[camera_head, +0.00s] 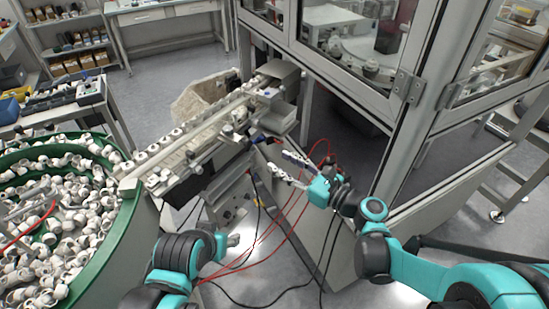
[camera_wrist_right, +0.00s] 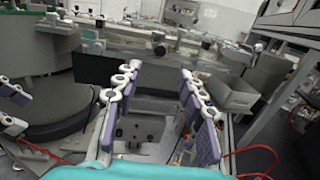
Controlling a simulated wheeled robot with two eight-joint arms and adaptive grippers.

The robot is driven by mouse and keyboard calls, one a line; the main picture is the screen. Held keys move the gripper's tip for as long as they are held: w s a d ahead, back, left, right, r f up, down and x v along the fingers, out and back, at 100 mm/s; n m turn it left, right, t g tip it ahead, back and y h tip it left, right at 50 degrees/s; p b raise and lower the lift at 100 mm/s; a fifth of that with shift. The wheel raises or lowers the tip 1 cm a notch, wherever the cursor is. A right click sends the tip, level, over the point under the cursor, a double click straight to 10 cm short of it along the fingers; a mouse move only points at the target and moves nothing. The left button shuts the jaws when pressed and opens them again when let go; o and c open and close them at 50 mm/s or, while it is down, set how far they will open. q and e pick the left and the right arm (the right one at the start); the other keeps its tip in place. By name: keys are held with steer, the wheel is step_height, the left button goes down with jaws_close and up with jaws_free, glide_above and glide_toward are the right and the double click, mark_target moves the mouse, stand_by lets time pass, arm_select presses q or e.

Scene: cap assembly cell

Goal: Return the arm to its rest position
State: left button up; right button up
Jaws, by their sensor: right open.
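The two fingers are spread apart. In the right wrist view the same gripper (camera_wrist_right: 160,88) shows purple pads on white links, with nothing held between them. My left arm is at the bottom of the head view, and its gripper (camera_head: 231,242) is mostly hidden behind its own wrist. At the left edge of the right wrist view, two more purple-padded fingers (camera_wrist_right: 13,107) stand apart, partly cut off.
A green-rimmed round bin (camera_head: 128,213) full of white caps stands at the left. The conveyor track (camera_head: 190,140) carries caps in a row. A framed glass enclosure (camera_head: 400,130) stands at the right. Red and black cables hang below the right gripper.

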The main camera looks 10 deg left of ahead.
steer(key=shift+d, duration=0.1)
stand_by(0.4)
steer(key=s+d+f+n+g+h, duration=0.1)
steer(key=s+d+f+n+h, duration=0.4)
steer(key=d+n, duration=0.5)
steer(key=s+d+f+n+g+h, duration=0.1)
steer(key=s+d+f+n+h, duration=0.4)
steer(key=s+d+n+h, duration=0.5)
steer(key=s+d+n, duration=0.1)
steer(key=s+n, duration=0.1)
steer(key=n, duration=0.2)
steer(key=shift+d+n+g, duration=0.3)
